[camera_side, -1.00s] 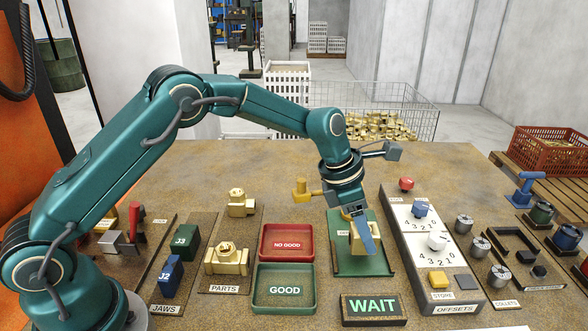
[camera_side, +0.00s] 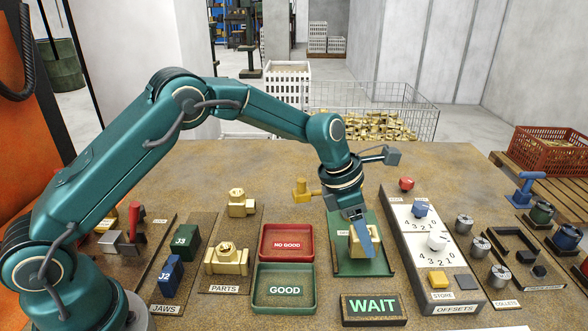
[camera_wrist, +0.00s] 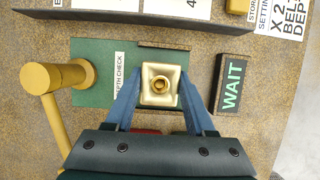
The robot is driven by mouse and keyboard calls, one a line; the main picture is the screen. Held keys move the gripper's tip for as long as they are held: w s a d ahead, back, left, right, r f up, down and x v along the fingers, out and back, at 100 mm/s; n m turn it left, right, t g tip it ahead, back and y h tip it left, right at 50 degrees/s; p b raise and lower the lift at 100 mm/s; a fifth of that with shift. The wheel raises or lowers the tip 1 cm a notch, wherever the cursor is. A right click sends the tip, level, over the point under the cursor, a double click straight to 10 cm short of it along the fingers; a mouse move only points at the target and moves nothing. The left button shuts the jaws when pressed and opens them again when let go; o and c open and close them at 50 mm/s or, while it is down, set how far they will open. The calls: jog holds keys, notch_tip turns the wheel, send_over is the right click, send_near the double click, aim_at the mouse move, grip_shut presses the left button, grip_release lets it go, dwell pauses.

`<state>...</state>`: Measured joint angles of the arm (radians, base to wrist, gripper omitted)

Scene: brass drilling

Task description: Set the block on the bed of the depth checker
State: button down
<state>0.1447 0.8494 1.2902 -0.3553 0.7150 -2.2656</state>
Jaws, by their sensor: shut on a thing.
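My gripper (camera_side: 363,234) has its two blue fingers closed on the sides of a brass block (camera_side: 356,240). In the wrist view the block (camera_wrist: 160,86) sits between the fingertips (camera_wrist: 160,100), its round bore facing the camera. The green depth checker (camera_side: 350,268) lies under the block; in the wrist view its green bed (camera_wrist: 92,92) and label "DEPTH CHECK" show to the left of the block. I cannot tell whether the block touches the bed. A yellow post with an arm (camera_wrist: 65,76) stands at the checker's left in the wrist view.
A "WAIT" sign (camera_side: 373,308) stands just in front of the checker. The offsets panel (camera_side: 428,240) is close on the right. The red "NO GOOD" tray (camera_side: 287,243) and green "GOOD" tray (camera_side: 284,288) lie to the left. The table behind is mostly clear.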

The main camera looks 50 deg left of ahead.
jog(key=shift+f, duration=0.65)
dwell(0.7)
grip_release()
jog(key=shift+f, duration=0.1)
dwell(0.3)
jog(key=shift+r, duration=3.55)
